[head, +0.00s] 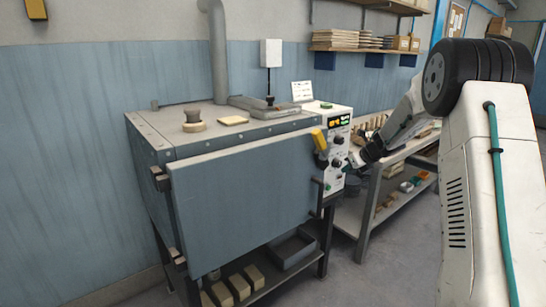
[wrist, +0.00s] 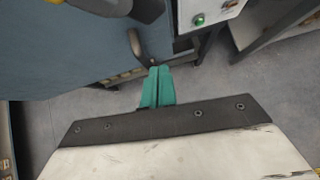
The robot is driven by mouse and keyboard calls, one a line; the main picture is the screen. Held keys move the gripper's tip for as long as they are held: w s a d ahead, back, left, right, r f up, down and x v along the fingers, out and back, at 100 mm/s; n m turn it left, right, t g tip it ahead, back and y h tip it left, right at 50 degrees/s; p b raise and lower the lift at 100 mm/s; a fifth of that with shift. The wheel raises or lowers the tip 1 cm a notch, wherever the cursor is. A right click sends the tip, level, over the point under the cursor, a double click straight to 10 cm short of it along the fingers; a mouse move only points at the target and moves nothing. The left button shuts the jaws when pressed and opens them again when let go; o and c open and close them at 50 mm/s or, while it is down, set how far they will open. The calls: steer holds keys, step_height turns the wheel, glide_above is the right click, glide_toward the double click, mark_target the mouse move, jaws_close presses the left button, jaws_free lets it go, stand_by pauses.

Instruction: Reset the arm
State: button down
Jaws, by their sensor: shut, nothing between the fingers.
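I cannot tell whether the door is fully closed. A yellow handle (head: 320,140) is near the door's upper right corner. In the wrist view the fingers lie beside a dark curved handle (wrist: 136,45); contact is unclear.
The control panel (head: 337,150) has a lit display and knobs. A workbench (head: 372,192) with several small items stands right behind my gripper. Shelves (head: 365,50) hang on the wall. Blocks and a dark tray (head: 292,250) lie under the dryer. The floor in front is clear.

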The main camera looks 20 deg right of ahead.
steer(key=s+d+r+m+h, duration=0.2)
steer(key=s+d+m+h, duration=0.35)
steer(key=m, duration=1.05)
steer(key=s+a+r+m+g+h, duration=0.2)
steer(key=s+r+m+g+h, duration=0.25)
steer(key=s+m, duration=0.75)
steer(key=s+a+r+m+g+y, duration=0.1)
steer(key=s+a+m, duration=0.4)
steer(key=s+a, duration=0.9)
steer(key=s+a+r+m+g+y, duration=0.1)
steer(key=s+a+r+m+y, duration=0.2)
steer(key=s+a, duration=1.1)
steer(key=s+m+y, duration=0.3)
steer(key=s, duration=0.3)
steer(key=shift+s+a+r+g+y, duration=0.15)
steer(key=shift+a+r+g+y, duration=0.05)
steer(key=shift+a+g+y, duration=0.15)
